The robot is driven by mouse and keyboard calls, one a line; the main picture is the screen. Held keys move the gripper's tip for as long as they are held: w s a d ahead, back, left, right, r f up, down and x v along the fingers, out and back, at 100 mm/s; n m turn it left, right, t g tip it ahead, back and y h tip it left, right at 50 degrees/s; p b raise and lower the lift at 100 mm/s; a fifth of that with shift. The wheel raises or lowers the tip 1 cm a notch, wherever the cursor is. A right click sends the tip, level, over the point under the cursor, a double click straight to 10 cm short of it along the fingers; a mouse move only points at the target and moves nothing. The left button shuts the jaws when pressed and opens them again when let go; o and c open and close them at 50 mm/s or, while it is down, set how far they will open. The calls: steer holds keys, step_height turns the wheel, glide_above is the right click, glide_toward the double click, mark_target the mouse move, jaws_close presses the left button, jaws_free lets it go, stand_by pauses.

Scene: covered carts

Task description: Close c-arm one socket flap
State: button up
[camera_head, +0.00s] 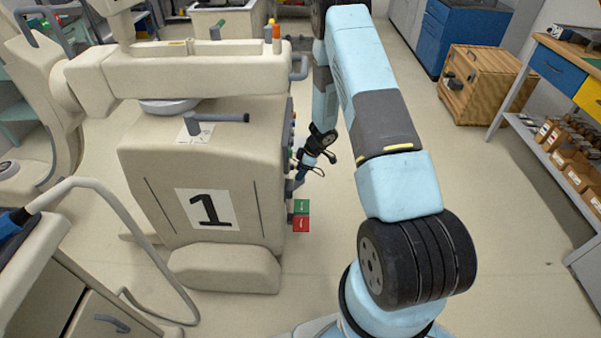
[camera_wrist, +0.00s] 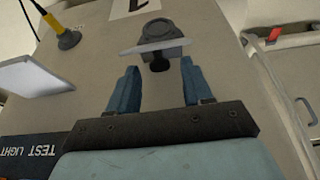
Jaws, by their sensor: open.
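The c-arm one cart (camera_head: 215,150) is a cream block with a large "1" on its front, left of my arm. In the wrist view, a grey round socket (camera_wrist: 161,29) sits on a beige panel. Its flap (camera_wrist: 155,46) is a thin pale plate seen nearly edge-on, standing out from the panel, so it looks open. A small dark knob-like part (camera_wrist: 160,64) shows just below the flap. My gripper (camera_wrist: 160,72) is open and empty, with its blue fingers either side of that dark part. In the head view my gripper (camera_head: 310,163) is beside the cart's right side; the socket is hidden there.
A yellow plug (camera_wrist: 68,40) with a cable and a pale tilted panel (camera_wrist: 32,84) are left in the wrist view, above a dark "TEST LIGHT" plate (camera_wrist: 35,151). Green and red blocks (camera_head: 301,215) project from the cart's side. A wooden crate (camera_head: 477,83) stands right; floor between is clear.

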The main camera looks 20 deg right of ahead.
steer(key=shift+a+f, duration=0.2)
steer(key=shift+f, duration=0.35)
steer(key=shift+c, duration=0.4)
jaws_close()
steer(key=shift+d, duration=0.1)
